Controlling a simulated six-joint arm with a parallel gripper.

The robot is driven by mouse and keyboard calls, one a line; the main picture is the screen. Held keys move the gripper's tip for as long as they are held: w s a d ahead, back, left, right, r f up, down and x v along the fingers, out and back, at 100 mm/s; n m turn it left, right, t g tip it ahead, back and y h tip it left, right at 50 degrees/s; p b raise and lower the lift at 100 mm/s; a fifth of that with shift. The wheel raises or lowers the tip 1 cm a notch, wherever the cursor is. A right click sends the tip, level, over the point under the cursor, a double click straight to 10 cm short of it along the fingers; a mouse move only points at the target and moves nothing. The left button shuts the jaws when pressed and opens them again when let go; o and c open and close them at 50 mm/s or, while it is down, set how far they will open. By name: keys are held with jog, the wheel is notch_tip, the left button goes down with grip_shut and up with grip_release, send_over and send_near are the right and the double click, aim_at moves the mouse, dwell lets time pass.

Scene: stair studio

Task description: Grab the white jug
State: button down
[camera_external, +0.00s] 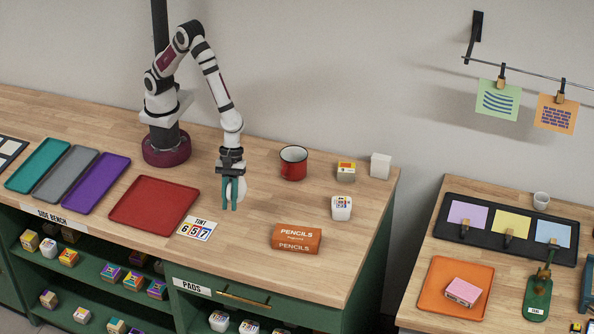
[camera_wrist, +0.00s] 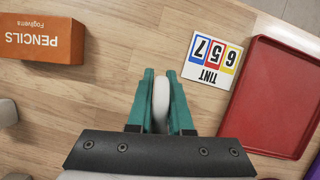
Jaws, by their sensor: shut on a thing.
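My gripper (camera_external: 231,203) hangs over the wooden bench, pointing down, between the red tray and the red mug. Its teal fingers also show in the wrist view (camera_wrist: 161,100). They are shut on a narrow, rounded white thing, which I take to be the white jug (camera_wrist: 161,103). Only a slim part of the jug shows between the fingers, and the rest is hidden by them and the gripper body. In the external view a bit of white shows beside the fingers. I cannot tell whether the jug touches the bench.
A red tray (camera_external: 153,205) and a TINT card (camera_external: 200,228) lie left of my gripper. A red mug (camera_external: 293,163), several small boxes and an orange pencils box (camera_external: 296,238) stand to the right. Bare wood surrounds the gripper.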

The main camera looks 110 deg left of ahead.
jog(key=s+d+r, duration=0.4)
jog(key=s+r, duration=0.2)
jog(key=s, duration=0.3)
jog(key=shift+d, duration=0.2)
jog(key=shift+w, duration=0.1)
dwell(2.4)
